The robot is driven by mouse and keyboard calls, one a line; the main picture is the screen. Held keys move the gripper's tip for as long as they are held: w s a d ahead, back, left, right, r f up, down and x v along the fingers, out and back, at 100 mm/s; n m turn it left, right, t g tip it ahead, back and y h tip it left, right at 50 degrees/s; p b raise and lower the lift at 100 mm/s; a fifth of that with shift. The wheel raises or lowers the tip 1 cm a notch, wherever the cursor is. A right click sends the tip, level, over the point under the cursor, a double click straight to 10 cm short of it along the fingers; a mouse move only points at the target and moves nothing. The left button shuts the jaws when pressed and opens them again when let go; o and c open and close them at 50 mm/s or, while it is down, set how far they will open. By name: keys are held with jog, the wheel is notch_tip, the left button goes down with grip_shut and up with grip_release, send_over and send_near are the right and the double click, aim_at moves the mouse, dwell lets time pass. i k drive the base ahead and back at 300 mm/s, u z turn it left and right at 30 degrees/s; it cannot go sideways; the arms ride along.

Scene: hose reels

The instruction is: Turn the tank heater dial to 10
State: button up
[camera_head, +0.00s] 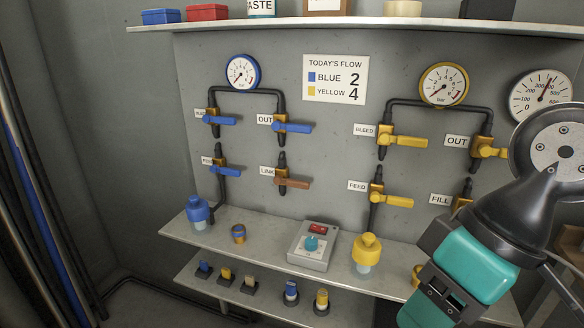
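A grey control box (302,258) sits on the upper metal shelf, at the lower middle of the head view. It has a round teal dial (312,243) on its sloping face and a small red display (318,228) above it. The markings around the dial and the display's reading are too small to read. No label naming the tank heater is legible. Part of my arm (470,265) fills the lower right, well to the right of the box and apart from it. My gripper's fingers do not show.
Blue and yellow valve levers (402,141) and gauges (243,72) line the wall. A lower shelf holds several small coloured pieces. Space above the dial looks clear.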

aim_at(311, 243)
jog(key=z, duration=0.2)
jog(key=k, duration=0.4)
jog(key=u, duration=1.05)
jog(key=i, duration=1.15)
jog(key=z, duration=0.45)
